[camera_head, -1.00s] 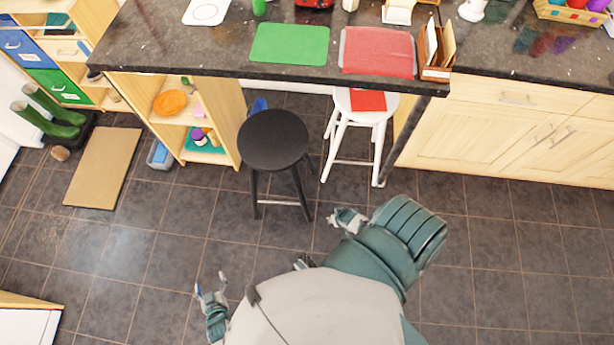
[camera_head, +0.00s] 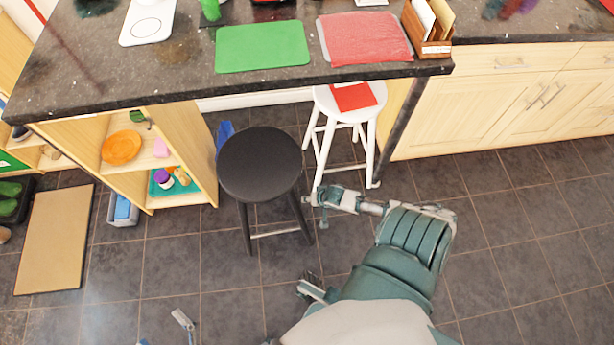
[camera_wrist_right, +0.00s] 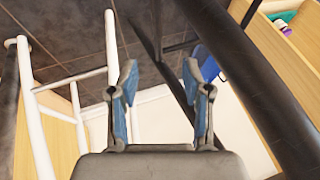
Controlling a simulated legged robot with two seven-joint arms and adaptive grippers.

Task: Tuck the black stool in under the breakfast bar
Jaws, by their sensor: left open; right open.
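The black stool (camera_head: 260,165) stands upright on the tiled floor in front of the breakfast bar (camera_head: 150,85). Its round seat is just outside the counter edge, between the open shelf unit and the white stool. Its dark legs show large in the right wrist view (camera_wrist_right: 245,85). My right gripper (camera_head: 318,200) is open and empty, low by the right side of the black stool; I cannot tell whether it touches a leg. It shows open in the wrist view (camera_wrist_right: 160,75). My left gripper (camera_head: 164,329) is open at the bottom edge, partly cut off, away from the stool.
A white stool (camera_head: 352,100) with a red item on its seat stands partly under the bar, near my right gripper. A shelf unit (camera_head: 205,165) holds small objects to the left. A blue-grey bin (camera_head: 122,212) and brown mat (camera_head: 55,240) lie further left. Floor in front is clear.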

